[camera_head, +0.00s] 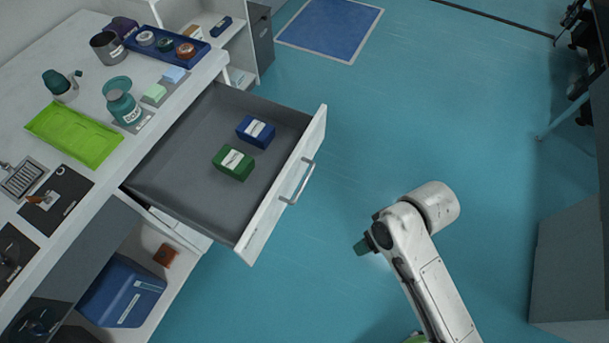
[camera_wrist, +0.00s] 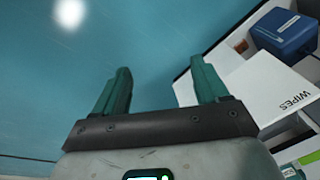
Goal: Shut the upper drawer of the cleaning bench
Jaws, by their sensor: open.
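The upper drawer (camera_head: 185,160) of the white cleaning bench (camera_head: 215,62) is pulled far out in the head view. It has a grey inside, a white front and a bar handle (camera_head: 298,182). A blue box (camera_head: 256,131) and a green box (camera_head: 233,163) lie in it. My gripper (camera_head: 362,248) is low and to the right of the drawer front, apart from it, partly hidden by my arm. In the wrist view my gripper (camera_wrist: 160,85) has its two teal fingers spread, with nothing between them. The drawer handle cannot be made out there.
The wrist view shows a white panel marked WIPES (camera_wrist: 270,90) and a blue container (camera_wrist: 285,35) right of the fingers. A larger blue bin (camera_head: 122,290) stands under the bench. A green tray (camera_head: 75,135) lies on top. The teal floor (camera_head: 430,110) right of the drawer is clear.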

